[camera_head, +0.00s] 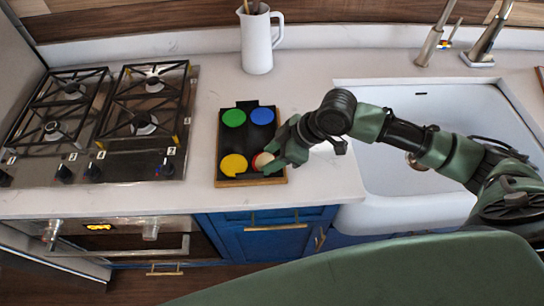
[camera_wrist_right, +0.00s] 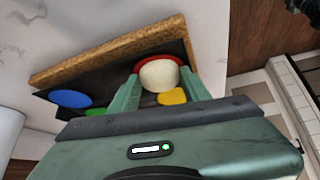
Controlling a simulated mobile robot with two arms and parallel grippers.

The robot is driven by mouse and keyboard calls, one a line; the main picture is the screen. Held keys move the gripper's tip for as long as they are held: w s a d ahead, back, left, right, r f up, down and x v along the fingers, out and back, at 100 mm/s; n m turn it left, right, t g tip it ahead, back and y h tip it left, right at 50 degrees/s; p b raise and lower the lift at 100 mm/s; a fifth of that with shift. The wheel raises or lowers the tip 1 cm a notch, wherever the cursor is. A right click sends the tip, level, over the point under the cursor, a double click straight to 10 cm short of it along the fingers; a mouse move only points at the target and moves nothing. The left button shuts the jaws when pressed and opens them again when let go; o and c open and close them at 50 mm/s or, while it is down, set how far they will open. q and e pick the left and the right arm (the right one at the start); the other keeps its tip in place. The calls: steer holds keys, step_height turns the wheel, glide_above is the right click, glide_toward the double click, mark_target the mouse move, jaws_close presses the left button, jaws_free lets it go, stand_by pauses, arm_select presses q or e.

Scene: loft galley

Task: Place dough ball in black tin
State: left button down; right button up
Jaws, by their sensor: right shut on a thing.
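The black tin (camera_head: 243,143) lies on the counter in a brown-edged board or tray, with green, blue, yellow and red round spots. It also shows in the right wrist view (camera_wrist_right: 115,73). My right gripper (camera_head: 267,163) is over its near right corner and is shut on the pale dough ball (camera_head: 262,160). In the right wrist view the dough ball (camera_wrist_right: 159,75) sits between the two fingers, in front of the red spot (camera_wrist_right: 157,57). I cannot tell whether it touches the red spot. My left gripper is not in view.
A gas stove (camera_head: 110,125) is left of the tin. A white pitcher (camera_head: 257,42) stands behind it. A white sink (camera_head: 440,112) with a tap (camera_head: 485,45) is on the right, under my right arm. The counter (camera_head: 205,75) between stove and tin is clear.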

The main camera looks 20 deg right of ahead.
steer(key=shift+s+d+f, duration=0.15)
steer(key=shift+s+f, duration=0.15)
steer(key=shift+f, duration=0.25)
steer(key=shift+s+d+f, duration=0.1)
steer(key=shift+s+f, duration=0.15)
steer(key=shift+f, duration=0.25)
steer(key=o, duration=1.4)
steer(key=shift+c, duration=0.2)
steer(key=shift+w+r, duration=0.1)
steer(key=shift+r, duration=0.1)
steer(key=r, duration=0.1)
steer(key=d+r, duration=0.1)
steer(key=r, duration=0.1)
steer(key=shift+w+d+r+b, duration=0.1)
steer(key=shift+d+r+b, duration=0.1)
steer(key=shift+b, duration=0.2)
steer(key=v, duration=0.9)
steer(key=shift+a+r+b, duration=0.2)
steer(key=shift+r+b, duration=0.05)
steer(key=shift+b, duration=0.15)
